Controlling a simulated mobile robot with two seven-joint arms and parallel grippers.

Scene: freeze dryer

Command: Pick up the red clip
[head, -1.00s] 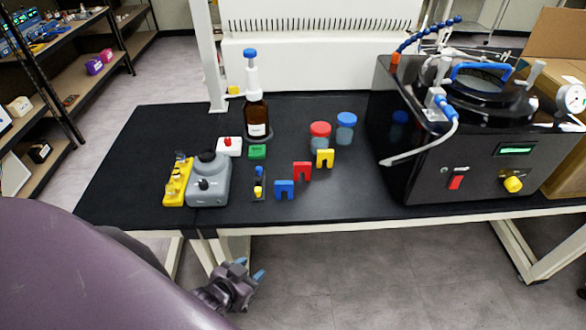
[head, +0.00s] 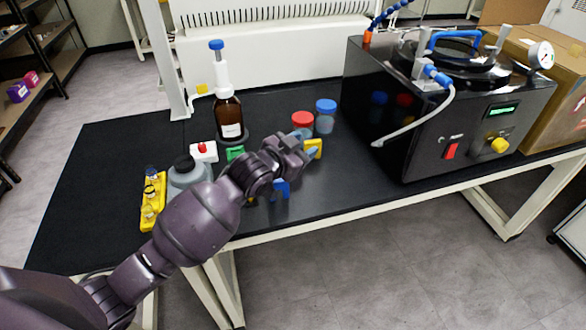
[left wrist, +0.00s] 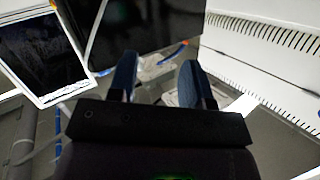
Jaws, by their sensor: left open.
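The red clip does not show in the head view now; my left gripper and wrist cover the spot between the blue clip (head: 281,189) and the yellow clip (head: 315,147). My left gripper (head: 310,150) is over the bench among the clips, its blue fingertips pointing right beside the yellow clip. It is open, and the two fingers stand apart with nothing seen between them in the left wrist view (left wrist: 157,75). No clip can be made out in that view. My right gripper is not in view.
Two jars with a red lid (head: 303,119) and a blue lid (head: 326,106) stand just behind the gripper. A brown bottle (head: 229,115), a grey device (head: 188,175) and a yellow rack (head: 154,200) are left. The black freeze dryer (head: 420,140) stands right. The bench's front middle is clear.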

